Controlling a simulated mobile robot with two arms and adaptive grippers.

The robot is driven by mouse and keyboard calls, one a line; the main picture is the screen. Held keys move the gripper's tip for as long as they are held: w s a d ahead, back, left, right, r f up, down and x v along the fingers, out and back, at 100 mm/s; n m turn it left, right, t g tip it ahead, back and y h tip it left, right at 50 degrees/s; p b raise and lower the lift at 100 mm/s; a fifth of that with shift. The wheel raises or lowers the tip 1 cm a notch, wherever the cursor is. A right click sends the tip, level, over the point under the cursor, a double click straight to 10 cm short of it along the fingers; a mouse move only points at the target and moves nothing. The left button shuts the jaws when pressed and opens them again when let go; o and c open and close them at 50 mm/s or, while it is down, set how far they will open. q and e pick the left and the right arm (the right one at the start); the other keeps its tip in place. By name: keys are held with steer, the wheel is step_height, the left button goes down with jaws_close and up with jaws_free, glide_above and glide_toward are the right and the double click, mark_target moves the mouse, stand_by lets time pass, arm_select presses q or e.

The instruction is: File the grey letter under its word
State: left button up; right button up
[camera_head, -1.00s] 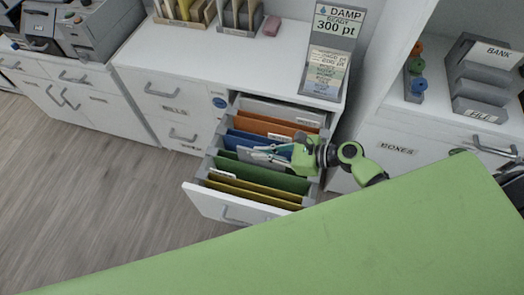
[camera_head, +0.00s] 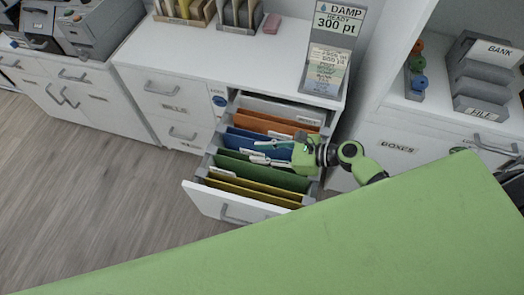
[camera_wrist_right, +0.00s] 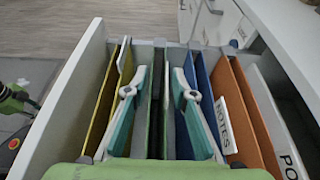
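My right gripper (camera_head: 262,152) reaches into the open file drawer (camera_head: 216,206) from the right. It also shows in the right wrist view (camera_wrist_right: 158,90), where its two fingers stand wide apart, one on each side of the green folder (camera_wrist_right: 141,110). The green folder also shows in the head view (camera_head: 262,174), with the blue folders (camera_head: 262,142) behind it. Grey and dark edges show between the fingers in the wrist view; I cannot tell whether one is the grey letter.
Orange folders (camera_head: 268,123) stand at the back of the drawer and yellow folders (camera_head: 250,190) at the front. A sign reading DAMP (camera_head: 337,22) stands on the counter. A green surface (camera_head: 300,240) fills the foreground. Open floor (camera_head: 80,190) lies left.

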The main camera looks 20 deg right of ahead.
steer(key=v, duration=1.2)
stand_by(0.4)
